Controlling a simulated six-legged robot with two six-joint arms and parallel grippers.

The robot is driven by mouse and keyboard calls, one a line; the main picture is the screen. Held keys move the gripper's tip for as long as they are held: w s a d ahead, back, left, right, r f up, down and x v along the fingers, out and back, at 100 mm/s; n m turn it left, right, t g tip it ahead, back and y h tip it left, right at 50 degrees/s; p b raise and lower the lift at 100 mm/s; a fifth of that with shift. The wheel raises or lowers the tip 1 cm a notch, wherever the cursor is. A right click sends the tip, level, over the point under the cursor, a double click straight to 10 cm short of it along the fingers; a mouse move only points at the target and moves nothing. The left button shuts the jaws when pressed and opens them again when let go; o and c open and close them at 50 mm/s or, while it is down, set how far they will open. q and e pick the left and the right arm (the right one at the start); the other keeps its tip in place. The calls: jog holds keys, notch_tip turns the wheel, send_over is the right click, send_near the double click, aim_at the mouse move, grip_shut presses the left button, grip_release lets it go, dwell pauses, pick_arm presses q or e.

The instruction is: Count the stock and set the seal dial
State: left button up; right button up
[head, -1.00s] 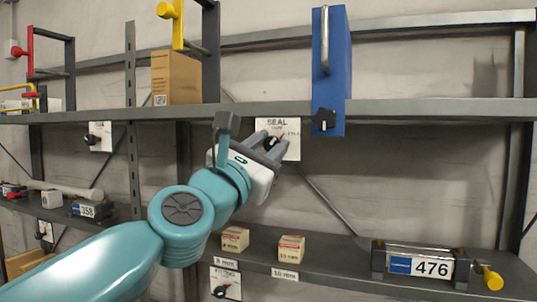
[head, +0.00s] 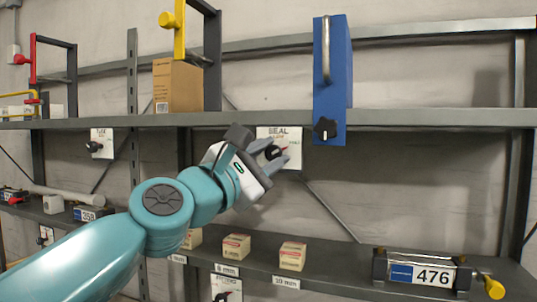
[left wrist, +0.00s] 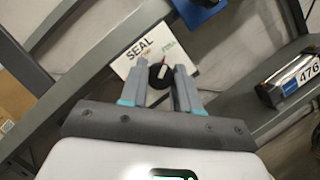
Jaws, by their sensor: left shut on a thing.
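The seal dial is a black knob (left wrist: 160,76) with a light pointer on a white card (left wrist: 130,62) marked SEAL, below the upper shelf. In the head view the card (head: 291,134) hangs under the shelf edge, with the knob (head: 274,153) on it. My left gripper (left wrist: 161,80) has its fingers on both sides of the knob and is shut on it. It also shows in the head view (head: 268,158). Small cream boxes, the stock, stand on the lower shelf: one box (head: 236,247) and another box (head: 292,256) show clearly, a third (head: 193,238) partly. My right gripper is not in view.
A blue case (head: 330,85) with a handle and a black knob stands at the upper shelf (head: 430,121). A cylinder labelled 476 (head: 420,272) lies on the lower shelf at right. A cardboard box (head: 177,86) and yellow and red handled frames are at left.

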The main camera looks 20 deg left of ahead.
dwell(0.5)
pick_arm(q)
jog(key=o, duration=0.9)
jog(key=shift+c, duration=0.2)
jog(key=shift+o, duration=1)
jog(key=shift+w+f, duration=0.1)
jog(key=shift+w, duration=0.1)
jog(key=shift+s+a, duration=0.15)
jog(key=shift+s, duration=0.35)
jog(key=b+v, duration=0.2)
jog(key=v, duration=1.3)
jog(key=shift+s, duration=0.2)
jog(key=shift+w+a+f, duration=0.1)
jog(key=shift+w+f, duration=0.05)
jog(key=shift+f, duration=0.05)
